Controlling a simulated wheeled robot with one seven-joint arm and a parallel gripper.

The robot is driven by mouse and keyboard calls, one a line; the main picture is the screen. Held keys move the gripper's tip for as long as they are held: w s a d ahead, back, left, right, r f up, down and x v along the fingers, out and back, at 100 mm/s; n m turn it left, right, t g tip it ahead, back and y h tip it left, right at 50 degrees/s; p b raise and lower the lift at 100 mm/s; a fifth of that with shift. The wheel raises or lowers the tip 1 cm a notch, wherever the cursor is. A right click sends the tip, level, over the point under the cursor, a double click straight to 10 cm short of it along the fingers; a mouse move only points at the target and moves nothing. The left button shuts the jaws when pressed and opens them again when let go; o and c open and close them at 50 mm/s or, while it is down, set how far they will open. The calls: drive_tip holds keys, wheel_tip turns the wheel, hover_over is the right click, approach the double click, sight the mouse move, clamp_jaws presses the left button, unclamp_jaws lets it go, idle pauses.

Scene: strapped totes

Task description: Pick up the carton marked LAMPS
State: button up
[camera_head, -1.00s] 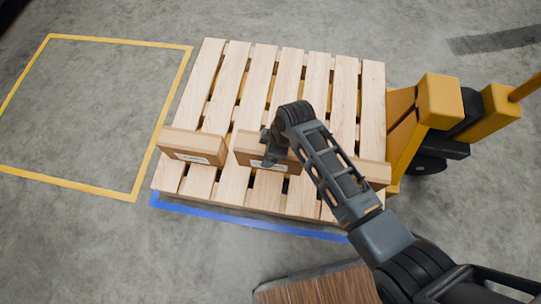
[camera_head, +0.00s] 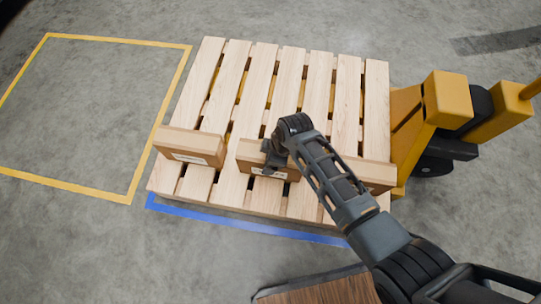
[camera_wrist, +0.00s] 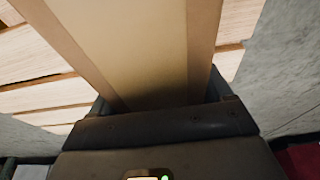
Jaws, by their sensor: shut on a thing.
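Three brown cartons stand in a row on the near side of the wooden pallet (camera_head: 215,110): a left one (camera_head: 190,146), a middle one (camera_head: 250,155) and a right one (camera_head: 370,172) partly hidden by my arm. The left and middle cartons show white labels on their near faces, too small to read, so I cannot tell which is marked LAMPS. My gripper (camera_head: 272,158) is shut on the middle carton from its near side. In the wrist view the held carton (camera_wrist: 140,45) runs up between the fingers (camera_wrist: 160,110). Whether it touches the slats is unclear.
A yellow pallet jack (camera_head: 443,105) stands at the pallet's right. A yellow floor outline (camera_head: 115,41) marks empty floor to the left, and a blue line (camera_head: 245,225) runs along the pallet's near edge. The pallet's far part is bare.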

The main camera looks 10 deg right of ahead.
drive_tip(key=o, duration=1.8)
drive_tip(key=shift+c, duration=0.2)
drive_tip(key=p+v, duration=0.6)
drive_tip(key=v, duration=0.6)
drive_tip(key=shift+r, duration=0.1)
